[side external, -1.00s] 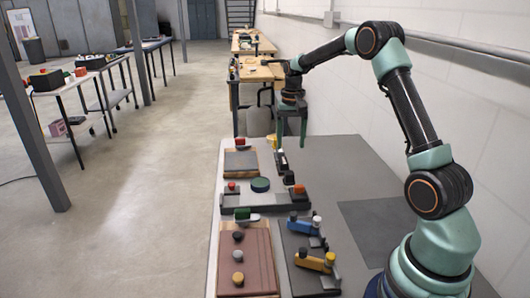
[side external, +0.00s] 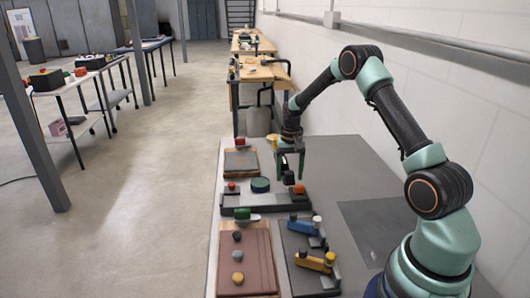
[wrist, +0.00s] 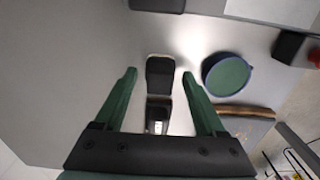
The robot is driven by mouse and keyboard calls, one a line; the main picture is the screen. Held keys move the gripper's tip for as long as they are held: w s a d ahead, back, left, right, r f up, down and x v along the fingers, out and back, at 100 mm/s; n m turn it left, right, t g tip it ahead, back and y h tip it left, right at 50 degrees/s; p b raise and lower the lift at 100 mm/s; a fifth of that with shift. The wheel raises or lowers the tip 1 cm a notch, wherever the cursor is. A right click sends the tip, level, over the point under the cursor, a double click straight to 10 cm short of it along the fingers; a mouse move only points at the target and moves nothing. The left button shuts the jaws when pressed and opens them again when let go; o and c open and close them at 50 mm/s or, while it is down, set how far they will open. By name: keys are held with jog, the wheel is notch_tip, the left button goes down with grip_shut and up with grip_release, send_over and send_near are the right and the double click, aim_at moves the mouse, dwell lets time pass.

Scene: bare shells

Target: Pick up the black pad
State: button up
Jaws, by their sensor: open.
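A black pad (wrist: 160,76) with rounded edges shows in the wrist view between the tips of my gripper's green fingers. It adjoins a dark piece with a shiny face (wrist: 158,116), and I cannot tell whether the two are joined. My gripper (wrist: 159,74) is open, with a gap between each finger and the pad. In the side view my gripper (side external: 289,177) points down over the far part of the grey table. A dark shape (side external: 288,178), likely the pad, shows between the fingers there, partly hidden.
A round green disc (wrist: 227,74) lies right of the fingers in the wrist view. A wooden-edged board (side external: 241,162) lies left. Table right of the gripper (side external: 345,165) is clear.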

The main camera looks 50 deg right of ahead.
aim_at(289, 172)
jog(key=shift+f, duration=0.1)
jog(key=shift+c, duration=0.3)
grip_shut()
notch_tip(289, 172, up, 20)
dwell(0.4)
jog(key=c, duration=0.7)
grip_release()
grip_shut()
